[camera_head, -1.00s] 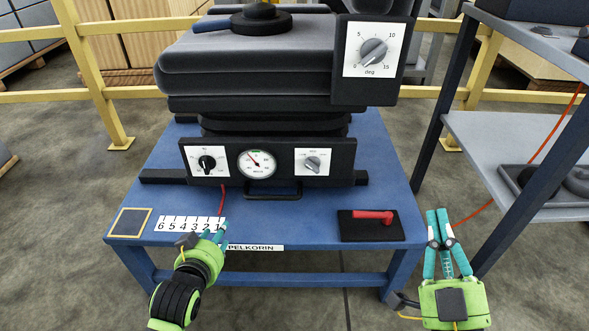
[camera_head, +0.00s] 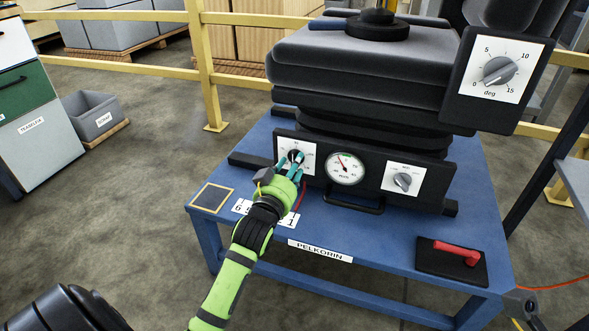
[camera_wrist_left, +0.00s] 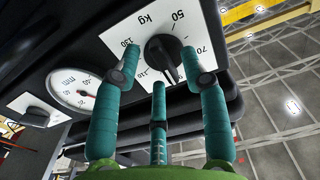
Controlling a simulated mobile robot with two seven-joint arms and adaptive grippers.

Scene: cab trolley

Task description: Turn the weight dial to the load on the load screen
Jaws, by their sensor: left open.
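The weight dial (camera_wrist_left: 163,58) is a black knob on a white plate marked in kg, at the left of the seat's front panel. In the left wrist view its numbers include 50, 70 and 130. In the head view the dial's plate (camera_head: 311,149) is partly hidden behind my left gripper (camera_head: 291,164). My left gripper, also in the left wrist view (camera_wrist_left: 162,76), is open with its teal fingers spread before the knob; I cannot tell whether they touch it. No load screen can be made out. My right gripper's fingers are out of view.
A round gauge (camera_head: 344,168) and a grey knob (camera_head: 402,181) share the panel. A deg dial (camera_head: 498,71) is higher right. A red handle (camera_head: 456,252) lies on a black plate on the blue table (camera_head: 370,255). Number cards (camera_head: 241,207) lie below my left wrist.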

